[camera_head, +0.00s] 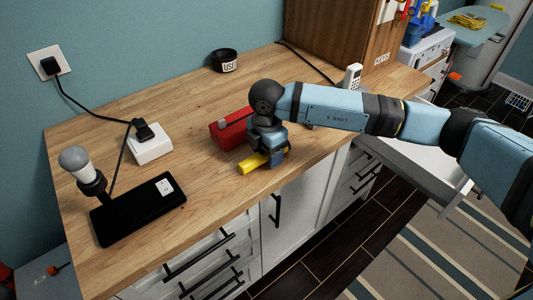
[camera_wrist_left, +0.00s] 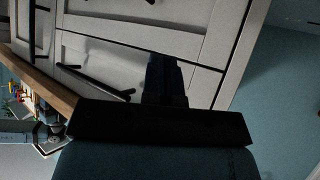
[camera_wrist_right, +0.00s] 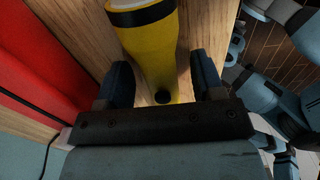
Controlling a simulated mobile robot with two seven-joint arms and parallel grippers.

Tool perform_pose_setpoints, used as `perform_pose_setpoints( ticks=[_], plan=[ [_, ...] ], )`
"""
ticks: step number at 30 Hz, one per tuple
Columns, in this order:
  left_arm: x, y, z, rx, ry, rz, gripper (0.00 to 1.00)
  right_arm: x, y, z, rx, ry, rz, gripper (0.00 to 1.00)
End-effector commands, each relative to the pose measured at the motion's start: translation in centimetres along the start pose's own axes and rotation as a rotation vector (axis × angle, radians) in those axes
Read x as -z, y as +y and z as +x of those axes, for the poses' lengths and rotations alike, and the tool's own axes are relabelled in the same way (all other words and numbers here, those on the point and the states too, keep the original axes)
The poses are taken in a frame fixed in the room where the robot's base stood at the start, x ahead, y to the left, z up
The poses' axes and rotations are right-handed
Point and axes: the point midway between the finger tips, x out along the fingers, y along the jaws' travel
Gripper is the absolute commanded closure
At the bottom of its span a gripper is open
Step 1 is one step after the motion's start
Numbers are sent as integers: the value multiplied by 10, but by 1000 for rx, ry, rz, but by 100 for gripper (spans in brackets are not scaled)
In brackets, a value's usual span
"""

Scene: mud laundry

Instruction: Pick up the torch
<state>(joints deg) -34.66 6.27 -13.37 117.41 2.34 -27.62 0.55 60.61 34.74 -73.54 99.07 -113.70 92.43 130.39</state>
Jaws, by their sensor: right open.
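The yellow torch (camera_head: 252,163) lies on the wooden worktop near its front edge, beside a red toolbox. My right gripper (camera_head: 270,160) is down over the torch and hides part of it in the head view. In the right wrist view, the open fingers of my right gripper (camera_wrist_right: 160,70) stand on either side of the torch (camera_wrist_right: 155,42), with gaps visible at both sides. The torch's pale end points away from the palm. My left gripper (camera_wrist_left: 165,80) shows in the left wrist view with its fingers together, empty, in front of white drawers.
The red toolbox (camera_head: 230,130) stands close to the left of my right gripper.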

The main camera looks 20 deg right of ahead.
Motion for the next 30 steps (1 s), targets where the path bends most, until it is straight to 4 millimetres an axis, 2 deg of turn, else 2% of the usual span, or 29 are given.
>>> perform_pose_setpoints(
  ticks=[1,6,9,20,26,30],
  plan=[
    [0,0,0,0,0,1,100,0,0,0,0,0,0,38],
    [-1,-2,0,0,-1,7,100,0,0,0,0,0,0,77],
    [-1,-3,-1,0,-2,11,100,0,0,0,0,0,0,96],
    [-1,-4,-1,0,-2,18,100,0,1,-6,-2,1,0,96],
    [0,-3,-1,0,0,13,100,0,1,-29,-4,1,-1,96],
    [2,-1,-1,0,2,5,100,0,1,-59,-6,1,-1,96]
  ],
)
